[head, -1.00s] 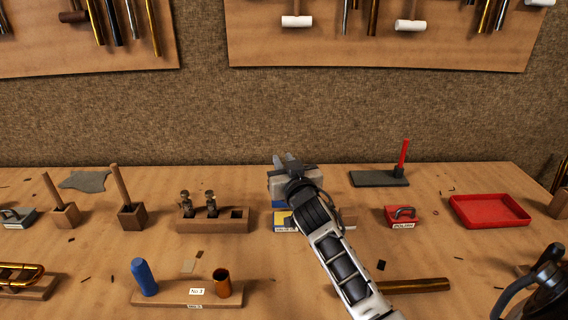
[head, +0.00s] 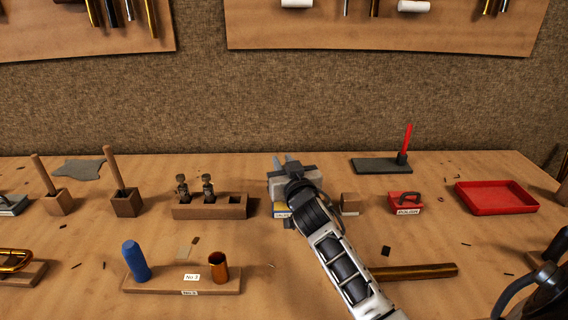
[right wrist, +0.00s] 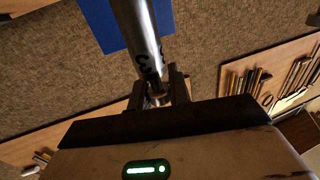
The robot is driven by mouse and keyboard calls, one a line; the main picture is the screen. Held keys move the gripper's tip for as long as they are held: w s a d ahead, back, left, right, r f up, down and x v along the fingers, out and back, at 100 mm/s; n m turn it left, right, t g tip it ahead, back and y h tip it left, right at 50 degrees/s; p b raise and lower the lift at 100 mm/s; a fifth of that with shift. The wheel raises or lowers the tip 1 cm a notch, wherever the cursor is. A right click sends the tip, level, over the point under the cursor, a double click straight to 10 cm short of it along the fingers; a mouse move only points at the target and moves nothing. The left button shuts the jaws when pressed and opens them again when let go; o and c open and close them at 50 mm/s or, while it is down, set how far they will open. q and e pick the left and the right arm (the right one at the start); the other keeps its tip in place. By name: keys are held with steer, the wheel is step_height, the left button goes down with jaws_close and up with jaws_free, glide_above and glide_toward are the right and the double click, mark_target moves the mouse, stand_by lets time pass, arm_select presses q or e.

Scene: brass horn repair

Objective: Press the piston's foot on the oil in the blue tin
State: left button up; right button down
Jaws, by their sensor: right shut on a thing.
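My right gripper (head: 293,163) is over the bench at the middle of the head view. In the right wrist view it (right wrist: 160,95) is shut on a silvery piston (right wrist: 145,45) with a dark 3 on it. The piston's foot runs out of the top of that view, so its contact with the oil cannot be seen. A blue flat patch (right wrist: 100,22) lies behind the piston in the wrist view.
A wooden rack (head: 210,212) left of the gripper holds two pistons and has an empty slot. A wooden block (head: 350,203), red polish tin (head: 405,208) and red tray (head: 495,184) are to the right. A stand (head: 165,286) with blue and copper cylinders is in front.

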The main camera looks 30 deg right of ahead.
arm_select(q)
steer(key=shift+f+b, duration=0.45)
arm_select(e)
steer(key=shift+f, duration=0.55)
stand_by(0.8)
arm_select(q)
steer(key=r+p, duration=0.1)
steer(key=p, duration=0.2)
steer(key=a+r+p, duration=0.1)
steer(key=r+p, duration=0.1)
steer(key=p, duration=0.2)
steer(key=shift+s+r, duration=0.1)
steer(key=shift+r, duration=0.1)
arm_select(e)
step_height(320, 180, up, 7)
arm_select(q)
steer(key=shift+f, duration=0.15)
steer(key=shift+s, duration=0.1)
